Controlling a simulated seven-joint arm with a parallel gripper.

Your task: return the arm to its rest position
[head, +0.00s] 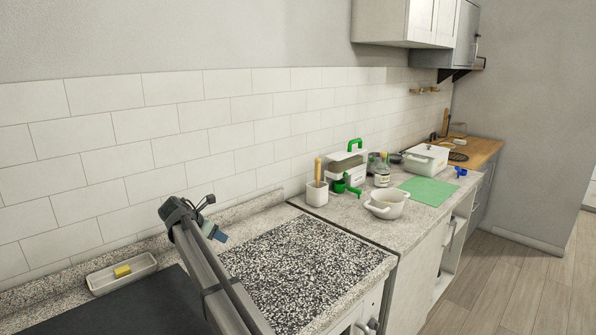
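My arm reaches up from the bottom of the head view, over the counter's front left part. Its far end, with my gripper (212,215), is raised in front of the tiled wall, left of the speckled dark board. Thin dark parts and a small blue piece (219,236) show at this end. I cannot tell whether the blue piece is part of the gripper or something held. The fingers are too small to read as open or shut.
A white tray (103,284) with a yellow block (122,271) lies left of my arm. The speckled board (305,265) is bare. Farther right stand a white pot (386,206), a utensil holder (317,194), a bottle (382,176), a green mat (428,191) and a white box (425,160).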

